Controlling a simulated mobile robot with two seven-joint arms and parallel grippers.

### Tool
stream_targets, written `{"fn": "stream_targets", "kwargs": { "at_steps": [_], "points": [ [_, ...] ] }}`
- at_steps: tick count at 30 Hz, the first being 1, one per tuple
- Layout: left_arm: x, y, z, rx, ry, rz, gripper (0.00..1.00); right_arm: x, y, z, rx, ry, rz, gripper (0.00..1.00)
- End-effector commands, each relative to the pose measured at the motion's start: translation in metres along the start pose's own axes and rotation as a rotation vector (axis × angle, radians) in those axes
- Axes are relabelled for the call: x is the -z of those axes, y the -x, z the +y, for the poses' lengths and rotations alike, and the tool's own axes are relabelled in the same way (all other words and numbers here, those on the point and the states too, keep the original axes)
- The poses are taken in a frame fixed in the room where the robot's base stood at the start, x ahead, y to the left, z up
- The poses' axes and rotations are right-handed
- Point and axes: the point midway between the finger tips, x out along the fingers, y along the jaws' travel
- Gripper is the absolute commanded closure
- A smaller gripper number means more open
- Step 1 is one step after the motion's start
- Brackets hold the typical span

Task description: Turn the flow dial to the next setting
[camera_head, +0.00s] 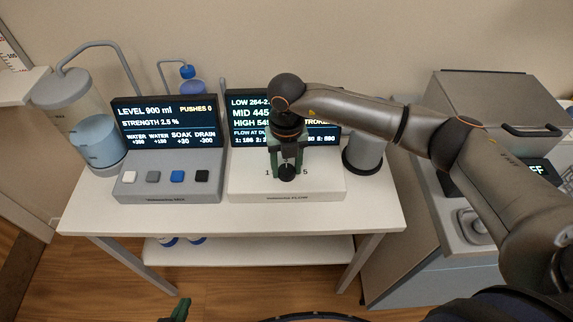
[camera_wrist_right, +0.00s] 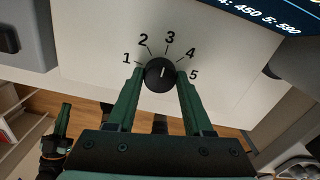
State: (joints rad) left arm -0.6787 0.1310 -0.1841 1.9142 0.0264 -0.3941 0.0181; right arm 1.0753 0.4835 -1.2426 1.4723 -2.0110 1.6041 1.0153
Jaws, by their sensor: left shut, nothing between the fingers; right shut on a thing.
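The flow dial (camera_wrist_right: 160,76) is a round black knob with a white mark, on a white box (camera_head: 240,185) on the table. In the right wrist view the numbers 1 to 5 arc around it, and the mark points up, roughly toward 3. My right gripper (camera_wrist_right: 160,80) has its green fingers closed on both sides of the dial. In the head view the right gripper (camera_head: 287,172) reaches down over the box and hides much of the dial. My left gripper (camera_head: 181,308) is at the bottom edge, shut and empty, away from the table.
A flow screen (camera_head: 250,104) stands behind the dial, partly hidden by my arm. To the left are a button box (camera_head: 168,190) with its screen (camera_head: 165,122) and a clear tank of blue liquid (camera_head: 97,140). A grey cylinder (camera_head: 362,155) stands right of the dial box.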

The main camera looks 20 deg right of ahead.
Motion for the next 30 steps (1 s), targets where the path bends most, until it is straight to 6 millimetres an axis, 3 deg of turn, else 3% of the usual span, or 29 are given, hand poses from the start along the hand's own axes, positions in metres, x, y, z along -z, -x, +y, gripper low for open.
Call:
{"fn": "stream_targets", "kwargs": {
  "at_steps": [1,2,9,20,30],
  "points": [
    [0.000,0.000,0.000,0.000,0.000,0.000,1.00,-0.001,0.002,0.000,-0.001,0.000,-0.004,1.00],
    [0.000,0.000,0.000,0.000,0.000,0.000,1.00,-0.001,0.002,0.000,-0.001,0.000,-0.005,0.48],
    [0.000,0.000,0.000,0.000,0.000,0.000,1.00,-0.001,0.001,0.000,-0.001,0.000,-0.002,0.21],
    [-0.001,0.000,0.000,0.000,0.000,0.000,1.00,-0.001,0.006,0.000,-0.001,0.001,-0.002,0.19],
    [-0.005,-0.005,-0.001,0.000,0.000,0.000,1.00,-0.002,0.072,0.000,-0.002,0.001,-0.007,0.19]
  ]
}}
